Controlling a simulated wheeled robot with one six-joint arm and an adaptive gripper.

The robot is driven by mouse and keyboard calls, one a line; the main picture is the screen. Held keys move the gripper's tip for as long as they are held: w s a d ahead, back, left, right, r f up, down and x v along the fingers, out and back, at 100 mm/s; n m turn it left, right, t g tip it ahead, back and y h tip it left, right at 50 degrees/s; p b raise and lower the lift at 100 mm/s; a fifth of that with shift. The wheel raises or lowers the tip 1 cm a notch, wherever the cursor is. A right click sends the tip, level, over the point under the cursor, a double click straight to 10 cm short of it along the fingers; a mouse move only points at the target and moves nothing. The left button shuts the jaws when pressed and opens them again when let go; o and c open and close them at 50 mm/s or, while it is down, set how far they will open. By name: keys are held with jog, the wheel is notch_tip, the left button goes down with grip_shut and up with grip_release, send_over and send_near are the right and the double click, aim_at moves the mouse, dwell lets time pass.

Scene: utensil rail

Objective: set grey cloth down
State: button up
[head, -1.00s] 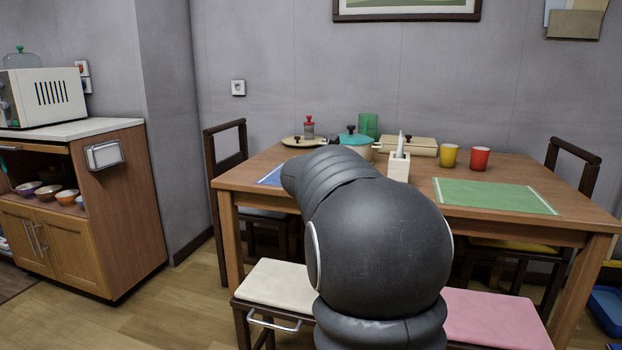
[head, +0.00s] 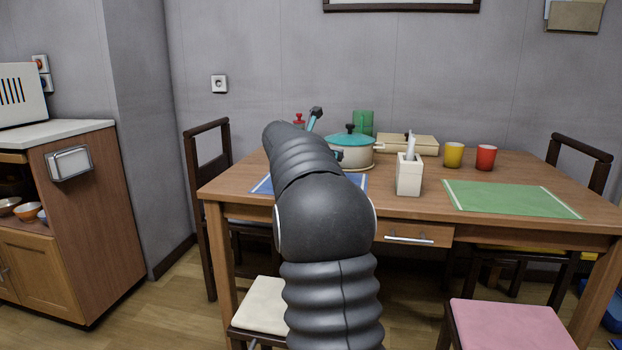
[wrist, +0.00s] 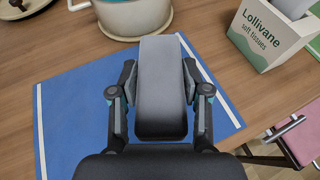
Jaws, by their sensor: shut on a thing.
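The grey cloth (wrist: 162,75) is a flat, narrow, folded-looking strip in the wrist view. My gripper (wrist: 160,72) is shut on it, with one finger at each long side. The cloth is over the blue placemat (wrist: 70,115), its far end close to the pot. I cannot tell whether it touches the mat. In the head view my arm hides the cloth and most of the gripper; the blue placemat (head: 262,186) shows on the table's left part.
A pot with a teal lid (head: 350,150) stands just beyond the mat. A white tissue box (head: 409,175) is to the right. Yellow (head: 453,155) and red (head: 486,157) cups stand farther right, beyond a green placemat (head: 510,198). Chairs stand around the table (head: 440,205).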

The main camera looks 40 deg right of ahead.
jog(key=w+f, duration=0.1)
jog(key=w, duration=0.1)
jog(key=w+f, duration=0.1)
jog(key=w, duration=0.1)
jog(key=w+f, duration=0.1)
jog(key=w, duration=0.1)
jog(key=shift+a+f, duration=0.35)
jog(key=shift+a, duration=0.05)
jog(key=shift+f+b, duration=0.8)
jog(key=shift+f, duration=1.2)
jog(key=shift+f, duration=0.1)
jog(key=o, duration=1.1)
jog(key=shift+o, duration=0.2)
